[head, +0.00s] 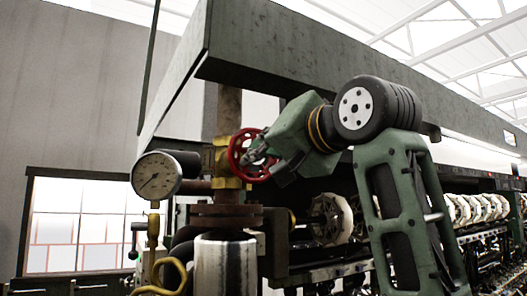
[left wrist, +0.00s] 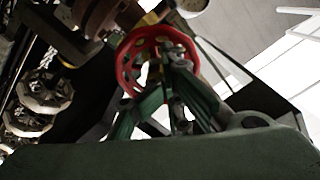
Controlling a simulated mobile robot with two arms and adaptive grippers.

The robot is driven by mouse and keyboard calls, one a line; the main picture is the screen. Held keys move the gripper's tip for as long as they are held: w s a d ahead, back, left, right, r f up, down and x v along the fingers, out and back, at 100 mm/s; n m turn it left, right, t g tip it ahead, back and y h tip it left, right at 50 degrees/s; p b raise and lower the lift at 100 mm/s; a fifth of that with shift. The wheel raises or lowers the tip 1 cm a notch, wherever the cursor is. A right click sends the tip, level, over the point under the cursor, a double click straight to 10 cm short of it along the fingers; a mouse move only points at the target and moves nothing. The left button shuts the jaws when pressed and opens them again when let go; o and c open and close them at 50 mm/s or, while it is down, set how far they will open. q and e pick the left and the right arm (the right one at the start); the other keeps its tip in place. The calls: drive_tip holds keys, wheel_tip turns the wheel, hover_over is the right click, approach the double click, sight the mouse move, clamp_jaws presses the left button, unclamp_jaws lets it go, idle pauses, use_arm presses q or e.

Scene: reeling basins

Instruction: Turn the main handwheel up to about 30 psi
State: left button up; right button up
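The red handwheel (head: 243,153) is mounted on a brass valve body (head: 222,160) on a rusty vertical pipe. It faces right, towards my left gripper (head: 262,156). The left gripper's fingers converge on the wheel and overlap its near side. In the left wrist view the red handwheel (left wrist: 124,72) lies straight ahead, with the fingertips of the gripper (left wrist: 167,88) at its lower rim, seemingly closed on it. The exact contact is dark and partly hidden. A round pressure gauge (head: 156,174) stands left of the valve. Its needle points to the lower left; the numbers are too small to read.
A dark steel beam (head: 290,50) runs above the valve and arm. A brass fitting (head: 153,232) and yellow tube hang below the gauge. A metal cylinder (head: 225,266) stands under the pipe flange. Machinery with pale reels (head: 328,218) fills the right side.

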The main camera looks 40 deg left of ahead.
use_arm(q)
drive_tip(key=o, duration=0.4)
drive_tip(key=shift+w+d, duration=0.1)
drive_tip(key=shift+w, duration=0.05)
drive_tip(key=shift+c, duration=0.2)
drive_tip(key=shift+o, duration=0.7)
drive_tip(key=shift+w+d, duration=0.15)
